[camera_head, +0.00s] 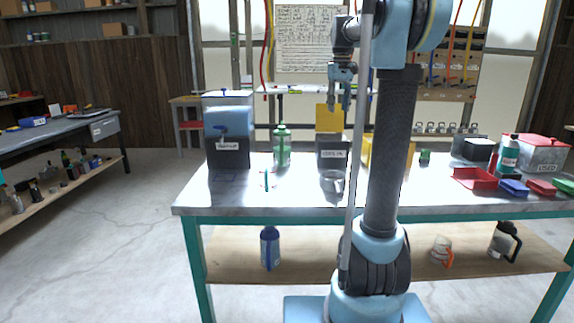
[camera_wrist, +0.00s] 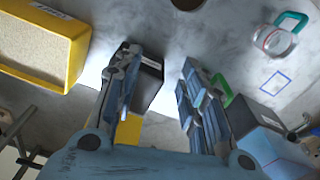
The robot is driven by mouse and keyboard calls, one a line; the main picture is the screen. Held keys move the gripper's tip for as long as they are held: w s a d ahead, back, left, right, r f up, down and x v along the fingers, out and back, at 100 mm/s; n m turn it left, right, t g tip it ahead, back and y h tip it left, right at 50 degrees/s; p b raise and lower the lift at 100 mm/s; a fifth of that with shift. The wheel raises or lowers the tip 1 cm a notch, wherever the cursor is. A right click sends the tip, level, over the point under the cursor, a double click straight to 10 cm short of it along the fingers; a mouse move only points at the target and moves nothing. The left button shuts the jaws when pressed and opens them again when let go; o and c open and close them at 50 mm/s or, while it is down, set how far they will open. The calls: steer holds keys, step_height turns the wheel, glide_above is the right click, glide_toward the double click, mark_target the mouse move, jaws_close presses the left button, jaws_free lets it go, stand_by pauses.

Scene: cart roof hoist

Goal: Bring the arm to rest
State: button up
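My gripper (camera_head: 341,104) hangs above the far part of the metal-topped bench (camera_head: 290,192) in the head view, fingers pointing down. Its two blue fingers stand apart in the wrist view (camera_wrist: 158,75), with nothing held between them. The arm rises from the bench's near side and bends over at the top. A dark box with a white label (camera_head: 332,153) stands on the bench below the gripper. It shows between and beyond the fingers in the wrist view (camera_wrist: 150,80). The gripper appears clear of it.
A dark-and-blue dispenser (camera_head: 228,125) and a green bottle (camera_head: 282,147) stand left of the gripper. A metal cup (camera_head: 332,181) and yellow box (camera_head: 400,154) are near the arm. Red and blue trays (camera_head: 474,178) lie right. The bench's front left is mostly bare.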

steer(key=s+f+m+t, duration=0.1)
steer(key=s+f, duration=0.6)
steer(key=s, duration=0.4)
steer(key=s+f, duration=0.7)
steer(key=s, duration=0.4)
steer(key=s+f+m, duration=0.1)
steer(key=s+f, duration=1.5)
steer(key=f, duration=0.2)
steer(key=shift+a+f+t, duration=0.25)
steer(key=shift+a+t, duration=0.05)
steer(key=shift+a, duration=0.1)
steer(key=shift+w, duration=0.1)
steer(key=shift+c, duration=0.6)
